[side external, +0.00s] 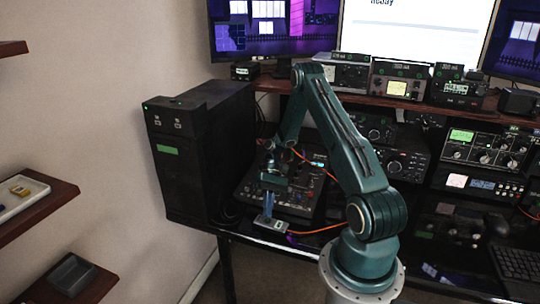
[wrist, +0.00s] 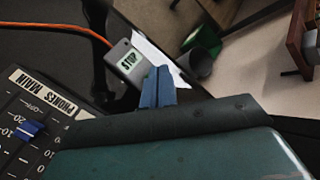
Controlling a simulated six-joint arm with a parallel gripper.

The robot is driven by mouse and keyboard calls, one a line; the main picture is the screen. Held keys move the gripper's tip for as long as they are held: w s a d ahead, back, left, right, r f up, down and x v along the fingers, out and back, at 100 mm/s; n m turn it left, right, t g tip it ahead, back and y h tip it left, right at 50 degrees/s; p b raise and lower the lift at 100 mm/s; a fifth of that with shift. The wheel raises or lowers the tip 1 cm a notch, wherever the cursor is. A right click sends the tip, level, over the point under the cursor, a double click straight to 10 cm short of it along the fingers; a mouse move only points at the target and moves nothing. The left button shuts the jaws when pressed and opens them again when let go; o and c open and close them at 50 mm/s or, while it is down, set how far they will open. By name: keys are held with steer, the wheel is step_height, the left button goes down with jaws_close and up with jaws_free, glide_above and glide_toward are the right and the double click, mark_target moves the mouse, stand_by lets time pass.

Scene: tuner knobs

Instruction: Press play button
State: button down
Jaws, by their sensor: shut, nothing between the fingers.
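My gripper (side external: 268,208) points down at the front edge of the desk, with its blue fingers (wrist: 158,86) shut and empty. A small grey box (wrist: 125,60) with a dark "STOP" label lies just beyond the fingertips in the wrist view. The box also shows in the side view (side external: 271,223), right below the fingers. I cannot tell whether the fingers touch it. No label reading "play" can be made out in either view.
A mixer (side external: 302,207) with faders stands behind the gripper; its "PHONES" and "MAIN" labels show in the wrist view (wrist: 45,92). An orange cable (side external: 322,230) runs near the box. A black computer tower (side external: 202,150) stands left. Radio equipment (side external: 405,165) fills the right.

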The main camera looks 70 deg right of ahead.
mark_target(268, 219)
steer(key=shift+f, duration=0.75)
stand_by(0.8)
steer(key=shift+r, duration=0.75)
stand_by(0.5)
steer(key=shift+r, duration=2.5)
steer(key=shift+r, duration=0.1)
